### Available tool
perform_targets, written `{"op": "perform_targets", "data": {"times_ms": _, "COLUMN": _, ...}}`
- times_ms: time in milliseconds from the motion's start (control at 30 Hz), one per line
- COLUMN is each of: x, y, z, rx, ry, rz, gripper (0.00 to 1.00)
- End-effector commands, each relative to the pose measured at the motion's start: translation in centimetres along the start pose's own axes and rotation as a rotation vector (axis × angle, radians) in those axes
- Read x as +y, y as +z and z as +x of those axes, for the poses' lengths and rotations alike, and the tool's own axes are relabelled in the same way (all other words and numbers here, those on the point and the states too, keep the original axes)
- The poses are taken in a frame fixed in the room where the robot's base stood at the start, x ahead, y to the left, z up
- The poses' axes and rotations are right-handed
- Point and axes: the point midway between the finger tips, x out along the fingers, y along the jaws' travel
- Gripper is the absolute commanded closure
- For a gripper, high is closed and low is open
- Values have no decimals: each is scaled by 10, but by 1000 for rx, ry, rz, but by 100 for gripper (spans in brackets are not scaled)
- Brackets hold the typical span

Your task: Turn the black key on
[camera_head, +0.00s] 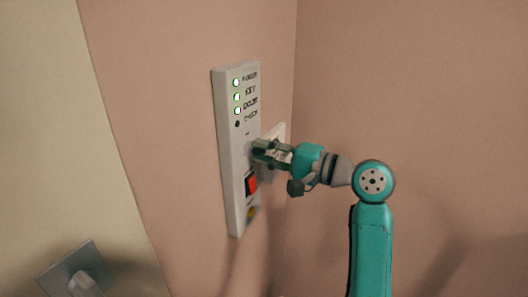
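A pale grey control panel (231,160) is fixed upright on the pink wall. Its upper part has a column of small lights with black labels, one of them reading like KEY. The upper lights (236,97) glow green or whitish, and the lowest (237,124) is dark. My gripper (259,152) is at the middle of the panel, its fingertips at or very near the panel face. The black key cannot be made out; dark fingers cover that spot. Whether the fingers are closed on it cannot be told.
A red rocker switch (251,184) sits just below my gripper, with a small yellow part (251,212) under it. A white plate (278,134) is on the wall behind my gripper. A grey plate with a handle (83,283) is at lower left. A wall corner stands right of the panel.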

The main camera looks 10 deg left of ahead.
Motion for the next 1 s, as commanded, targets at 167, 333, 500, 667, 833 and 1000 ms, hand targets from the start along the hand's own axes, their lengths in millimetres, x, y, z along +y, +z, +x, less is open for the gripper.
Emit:
{"op": "perform_targets", "data": {"times_ms": 167, "x": 0, "y": 1, "z": 0, "rx": -1, "ry": 0, "rz": -1, "gripper": 67}}
{"op": "perform_targets", "data": {"times_ms": 333, "x": 0, "y": 1, "z": -2, "rx": -1, "ry": -1, "rz": -2, "gripper": 67}}
{"op": "perform_targets", "data": {"times_ms": 500, "x": -1, "y": 0, "z": -20, "rx": 1, "ry": -2, "rz": -2, "gripper": 67}}
{"op": "perform_targets", "data": {"times_ms": 667, "x": 0, "y": -1, "z": -52, "rx": 3, "ry": -1, "rz": -2, "gripper": 67}}
{"op": "perform_targets", "data": {"times_ms": 833, "x": 0, "y": -1, "z": -85, "rx": 2, "ry": -1, "rz": -2, "gripper": 67}}
{"op": "perform_targets", "data": {"times_ms": 1000, "x": 0, "y": 0, "z": -108, "rx": 1, "ry": -1, "rz": 0, "gripper": 67}}
